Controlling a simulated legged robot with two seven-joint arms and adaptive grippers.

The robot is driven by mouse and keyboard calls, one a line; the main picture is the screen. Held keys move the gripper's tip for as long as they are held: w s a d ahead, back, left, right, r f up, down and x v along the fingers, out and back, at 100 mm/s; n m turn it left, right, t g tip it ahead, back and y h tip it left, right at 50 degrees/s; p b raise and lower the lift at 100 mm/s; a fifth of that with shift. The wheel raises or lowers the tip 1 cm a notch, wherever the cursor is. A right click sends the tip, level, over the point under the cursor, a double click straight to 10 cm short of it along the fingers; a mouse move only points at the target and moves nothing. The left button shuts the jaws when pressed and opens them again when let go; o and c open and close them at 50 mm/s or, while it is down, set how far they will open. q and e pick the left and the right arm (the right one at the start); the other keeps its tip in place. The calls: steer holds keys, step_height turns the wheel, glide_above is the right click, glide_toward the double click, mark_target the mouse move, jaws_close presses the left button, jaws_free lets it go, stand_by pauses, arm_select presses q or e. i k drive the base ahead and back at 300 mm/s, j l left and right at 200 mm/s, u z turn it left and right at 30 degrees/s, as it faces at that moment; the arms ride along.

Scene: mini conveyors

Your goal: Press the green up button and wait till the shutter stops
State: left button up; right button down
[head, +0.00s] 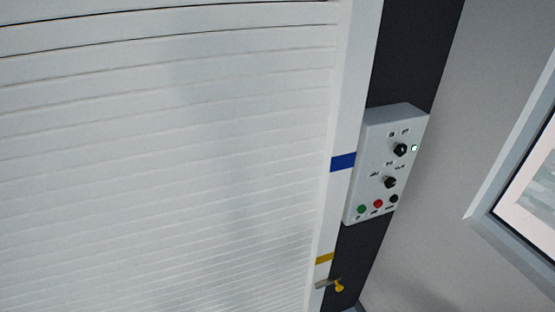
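The white slatted shutter (170,150) fills the left and middle of the head view, and its lower edge is out of view. A white control box (374,155) is mounted on the dark strip to the right of the shutter. The green button (362,209) is at the box's lower left, beside a red button (378,204) and a black button (394,199). Two black knobs sit higher on the box, with a small lit lamp (414,148) near the upper one. Neither of my grippers is in view.
The white shutter frame (345,120) carries a blue band (343,162) and a yellow band (324,259). A small yellow-ended handle (338,287) sticks out below the box. A framed panel (530,190) is on the grey wall at right. The space before the box looks clear.

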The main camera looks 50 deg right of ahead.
mark_target(362, 209)
steer(key=z, duration=2.35)
